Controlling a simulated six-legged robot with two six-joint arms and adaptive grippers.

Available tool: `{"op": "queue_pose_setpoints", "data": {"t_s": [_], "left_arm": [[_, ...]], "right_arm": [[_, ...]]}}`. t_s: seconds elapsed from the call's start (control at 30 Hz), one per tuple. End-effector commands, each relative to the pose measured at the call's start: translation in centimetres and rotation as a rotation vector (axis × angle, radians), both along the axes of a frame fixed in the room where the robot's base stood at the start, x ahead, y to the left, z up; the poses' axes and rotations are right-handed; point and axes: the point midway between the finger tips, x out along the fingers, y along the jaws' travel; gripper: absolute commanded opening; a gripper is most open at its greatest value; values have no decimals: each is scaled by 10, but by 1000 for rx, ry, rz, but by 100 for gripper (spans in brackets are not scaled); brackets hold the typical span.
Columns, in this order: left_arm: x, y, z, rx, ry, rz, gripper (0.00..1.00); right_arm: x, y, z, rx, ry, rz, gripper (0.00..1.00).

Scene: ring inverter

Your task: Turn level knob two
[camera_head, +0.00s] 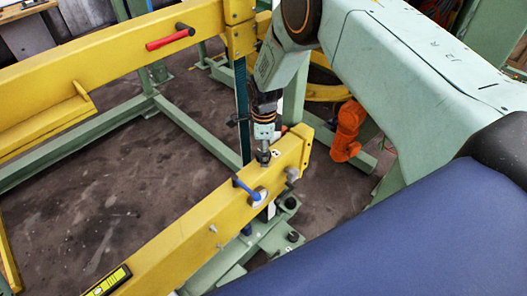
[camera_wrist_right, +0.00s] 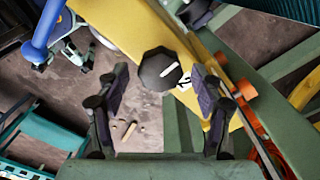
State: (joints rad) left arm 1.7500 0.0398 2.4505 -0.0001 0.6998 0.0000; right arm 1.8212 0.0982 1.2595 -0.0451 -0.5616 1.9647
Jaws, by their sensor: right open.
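A dark, many-sided knob (camera_wrist_right: 160,72) with a pale mark on its top stands on the yellow beam. In the head view the knob (camera_head: 263,157) is small, beside a white label (camera_head: 275,153) near the beam's right end. My right gripper (camera_head: 264,134) comes down from above, over the knob. In the right wrist view the gripper's (camera_wrist_right: 159,78) two dark fingers are spread, with the knob between and beyond their tips and a gap on each side. I cannot tell how far the tips are above it. My left gripper is in neither view.
A blue handle (camera_head: 246,189) sticks out of the yellow beam (camera_head: 200,232) near the knob. A level vial (camera_head: 108,281) lies at the beam's lower end. A red handle (camera_head: 170,39) is on the back beam. An orange machine part (camera_head: 347,130) stands behind, at right.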

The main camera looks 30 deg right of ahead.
Motion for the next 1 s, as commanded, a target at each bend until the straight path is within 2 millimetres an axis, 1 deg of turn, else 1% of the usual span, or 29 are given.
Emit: {"op": "queue_pose_setpoints", "data": {"t_s": [0.03, 0.1, 0.4, 1.0], "left_arm": [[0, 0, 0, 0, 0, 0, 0], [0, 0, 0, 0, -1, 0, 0], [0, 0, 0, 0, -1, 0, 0], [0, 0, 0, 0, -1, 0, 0]], "right_arm": [[0, 0, -5, 0, 0, 1, 67], [1, 0, -8, 0, -1, 1, 67], [3, 0, -9, 0, 0, 1, 66], [4, 0, -9, 0, -1, 1, 15]]}}
